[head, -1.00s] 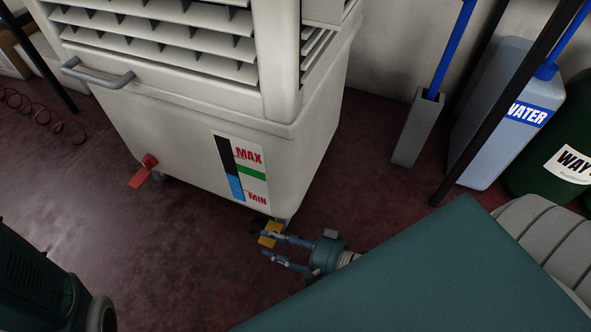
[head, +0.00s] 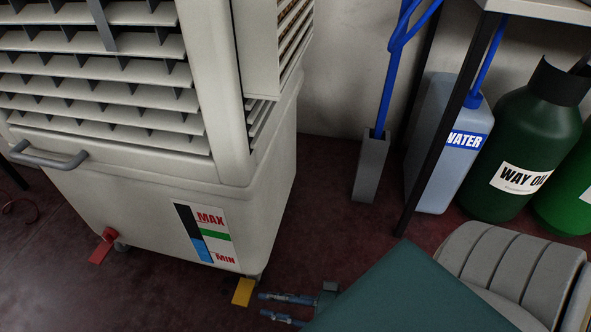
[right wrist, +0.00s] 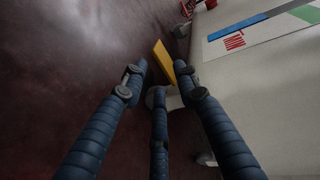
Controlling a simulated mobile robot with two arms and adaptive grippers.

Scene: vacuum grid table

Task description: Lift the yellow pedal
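The yellow pedal (head: 243,292) sticks out low at the near right corner of the white cooler (head: 270,190), just above the floor. My right gripper (head: 265,305) is just right of the pedal in the head view, fingers spread and pointing toward it, with a small gap. In the right wrist view the pedal (right wrist: 164,61) shows between and beyond the open fingertips (right wrist: 160,68); nothing is held. My right forearm hides part of the floor. My left gripper is not in view.
A red pedal (head: 101,250) sits at the cooler's left corner. A grey holder (head: 370,168), a water container (head: 434,150) and a green oil container (head: 520,150) stand along the wall at right. A dark table leg (head: 432,150) stands before them.

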